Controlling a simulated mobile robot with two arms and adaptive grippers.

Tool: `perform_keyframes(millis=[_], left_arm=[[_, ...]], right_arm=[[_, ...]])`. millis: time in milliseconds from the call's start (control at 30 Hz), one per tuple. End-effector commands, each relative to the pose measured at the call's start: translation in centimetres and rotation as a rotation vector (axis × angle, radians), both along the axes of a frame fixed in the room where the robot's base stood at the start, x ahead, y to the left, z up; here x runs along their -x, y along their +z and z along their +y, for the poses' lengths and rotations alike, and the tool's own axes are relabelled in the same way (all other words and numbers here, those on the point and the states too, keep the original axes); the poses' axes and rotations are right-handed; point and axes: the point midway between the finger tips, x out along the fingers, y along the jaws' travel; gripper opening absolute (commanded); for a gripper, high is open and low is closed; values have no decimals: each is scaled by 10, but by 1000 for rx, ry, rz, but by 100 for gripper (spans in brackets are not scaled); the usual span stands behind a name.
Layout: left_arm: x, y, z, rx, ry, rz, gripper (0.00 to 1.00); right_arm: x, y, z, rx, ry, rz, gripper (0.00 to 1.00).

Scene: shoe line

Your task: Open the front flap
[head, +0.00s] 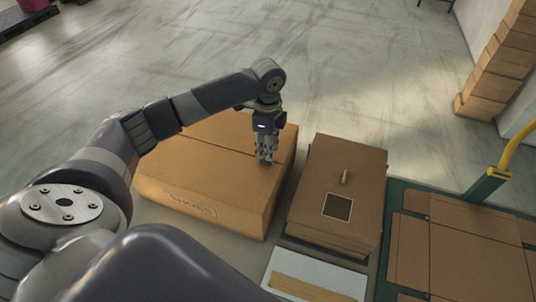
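A large orange-brown cardboard box (205,158) sits left of centre in the head view. Its top looks closed, with a seam across it and faint lettering near the front left. My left gripper (266,160) points down over the right part of the box top, close to the seam. Its fingers look close together, but the angle hides whether there is a gap. I cannot tell whether the fingertips touch the cardboard. No raised flap shows. My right gripper is out of view.
A brown lidded box (352,168) with a small knob and a dark square stands right of the large box. A white tray (318,268) lies in front of it. Flat cardboard (455,255) lies on a green surface at right, near a yellow post (512,145). Stacked cartons (497,68) stand behind.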

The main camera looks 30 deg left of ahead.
Motion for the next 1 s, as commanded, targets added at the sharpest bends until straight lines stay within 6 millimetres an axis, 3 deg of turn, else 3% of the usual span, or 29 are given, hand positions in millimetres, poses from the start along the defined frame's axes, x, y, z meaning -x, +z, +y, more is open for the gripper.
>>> perform_keyframes(millis=[100,300,667,767,1000], left_arm=[[1,-20,0,0,0,4,25],[0,-43,0,0,0,2,25],[0,-49,0,0,0,-1,25],[0,-49,0,0,0,-1,2],[0,-48,0,0,0,-2,0]], right_arm=[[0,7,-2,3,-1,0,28],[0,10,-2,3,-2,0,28],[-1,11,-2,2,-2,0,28],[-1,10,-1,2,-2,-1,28],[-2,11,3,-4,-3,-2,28]])
